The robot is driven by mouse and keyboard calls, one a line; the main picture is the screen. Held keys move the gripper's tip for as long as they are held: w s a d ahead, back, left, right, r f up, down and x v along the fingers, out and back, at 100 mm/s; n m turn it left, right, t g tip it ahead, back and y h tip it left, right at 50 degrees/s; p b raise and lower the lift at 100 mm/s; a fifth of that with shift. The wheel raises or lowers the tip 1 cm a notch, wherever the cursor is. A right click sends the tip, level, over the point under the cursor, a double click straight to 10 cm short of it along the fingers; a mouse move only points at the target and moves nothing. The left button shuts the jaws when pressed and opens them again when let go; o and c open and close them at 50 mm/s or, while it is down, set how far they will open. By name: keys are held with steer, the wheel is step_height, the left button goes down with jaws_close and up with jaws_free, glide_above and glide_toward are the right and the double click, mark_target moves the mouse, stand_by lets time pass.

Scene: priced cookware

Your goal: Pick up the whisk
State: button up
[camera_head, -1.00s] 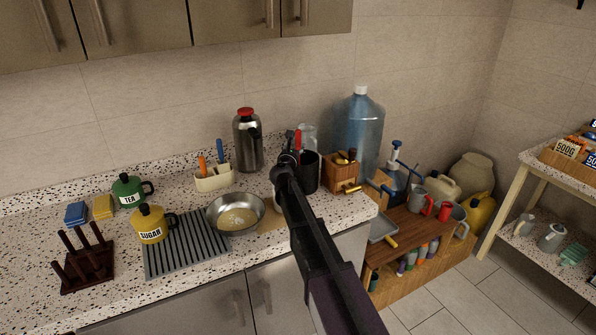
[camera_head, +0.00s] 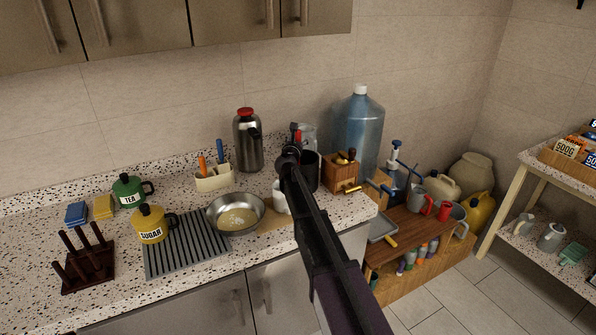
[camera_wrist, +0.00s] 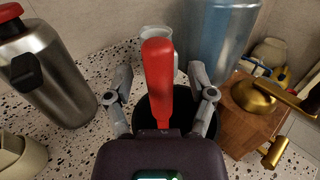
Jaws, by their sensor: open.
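A red handle (camera_wrist: 158,80), which I take as the whisk's, stands upright in a dark round container (camera_wrist: 146,116) in the wrist view. Its lower end is hidden, so I cannot see any wires. My gripper (camera_wrist: 161,72) is open, with one finger on each side of the handle. I cannot tell whether either finger touches it. In the head view the red handle (camera_head: 298,137) shows just behind my gripper (camera_head: 289,158), and my arm partly covers the dark container (camera_head: 313,172).
A steel flask (camera_head: 248,142) stands to the left. A large blue water bottle (camera_head: 358,128) and a wooden grinder box (camera_wrist: 245,128) are close on the right. A clear jar (camera_wrist: 157,36) stands behind the handle. A pan (camera_head: 236,212) lies front left.

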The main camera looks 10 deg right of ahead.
jaws_close()
steer(key=shift+r, duration=0.2)
stand_by(0.4)
step_height(320, 180, up, 18)
steer(key=p, duration=1.8)
steer(key=shift+f, duration=0.2)
